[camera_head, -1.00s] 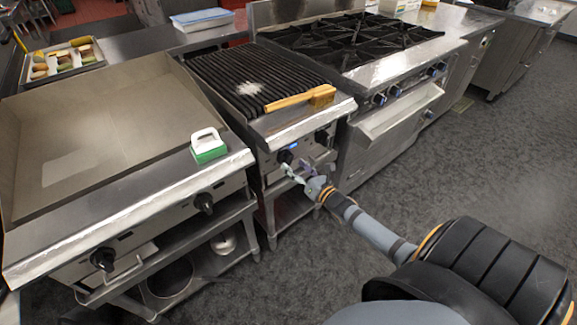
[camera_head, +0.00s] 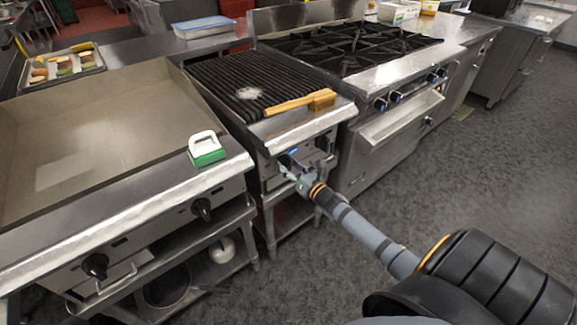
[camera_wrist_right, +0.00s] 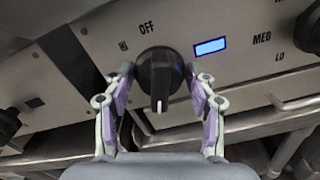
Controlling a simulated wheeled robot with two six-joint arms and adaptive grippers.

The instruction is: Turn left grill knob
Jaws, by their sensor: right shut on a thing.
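The grill (camera_head: 250,85) with dark grates stands between the flat griddle and the burner range. Its left knob (camera_wrist_right: 160,70) is black and round, with a white mark on its lower end, in the right wrist view. "OFF" is printed above it. My right gripper (camera_wrist_right: 160,88) is shut on this knob, with one finger on each side. In the head view my right gripper (camera_head: 289,172) is at the grill's front panel and covers most of the knob. The grill's right knob (camera_head: 322,143) is dark and free. My left gripper is not in view.
A wooden-handled brush (camera_head: 300,102) lies on the grill's front edge. A green-and-white scrubber (camera_head: 206,150) sits on the griddle (camera_head: 100,130). A small lit blue display (camera_wrist_right: 210,47) is right of the held knob. Open floor (camera_head: 480,190) lies to the right.

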